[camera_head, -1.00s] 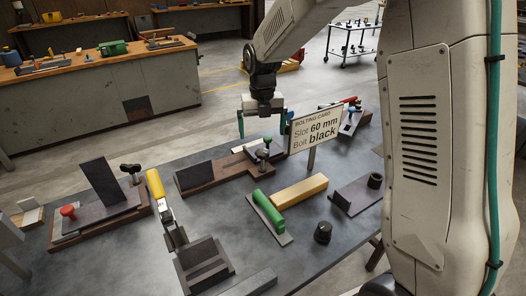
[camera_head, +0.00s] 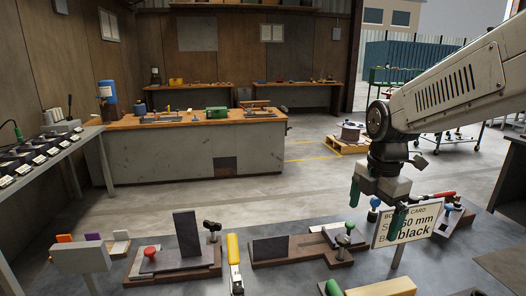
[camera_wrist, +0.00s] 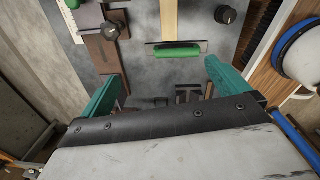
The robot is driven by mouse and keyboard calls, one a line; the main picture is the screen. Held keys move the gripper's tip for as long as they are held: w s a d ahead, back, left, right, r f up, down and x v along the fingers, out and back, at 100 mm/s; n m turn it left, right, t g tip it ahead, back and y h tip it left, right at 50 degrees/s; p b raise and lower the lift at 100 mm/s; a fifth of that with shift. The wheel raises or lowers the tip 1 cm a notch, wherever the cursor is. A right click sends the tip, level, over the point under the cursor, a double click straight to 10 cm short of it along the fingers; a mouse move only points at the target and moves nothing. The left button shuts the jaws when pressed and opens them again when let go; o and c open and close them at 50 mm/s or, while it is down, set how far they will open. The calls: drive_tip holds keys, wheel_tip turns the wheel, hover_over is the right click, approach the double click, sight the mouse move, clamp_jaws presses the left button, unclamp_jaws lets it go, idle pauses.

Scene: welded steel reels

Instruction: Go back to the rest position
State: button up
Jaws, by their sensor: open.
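My gripper (camera_head: 375,206) is at the right in the head view, raised above the far side of the steel table (camera_head: 330,262). Its green fingers stand apart with nothing between them. In the wrist view my gripper (camera_wrist: 160,90) is also open, its two green fingers wide apart. Past them lie a green-handled tool (camera_wrist: 176,50), a pale yellow bar (camera_wrist: 169,18) and a black knob (camera_wrist: 225,14), all clear of the fingers. A bolting card (camera_head: 408,222) reading 60 mm and black stands beside the gripper, which partly covers it.
Fixtures with a red knob (camera_head: 150,252) and a green knob (camera_head: 349,226) stand on the table. A yellow-handled clamp (camera_head: 233,250) is between them. A wooden-topped bench (camera_head: 190,160) stands behind. A side bench (camera_head: 45,150) is at left. Open floor lies between.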

drive_tip(key=s+d+m, duration=0.1)
drive_tip(key=s+m, duration=1)
drive_tip(key=s+d+r+m, duration=0.1)
drive_tip(key=s+m, duration=1)
drive_tip(key=s, duration=0.1)
drive_tip(key=shift+s+d+r+t, duration=0.15)
drive_tip(key=shift+d+r+t, duration=0.1)
drive_tip(key=shift+d+t, duration=0.05)
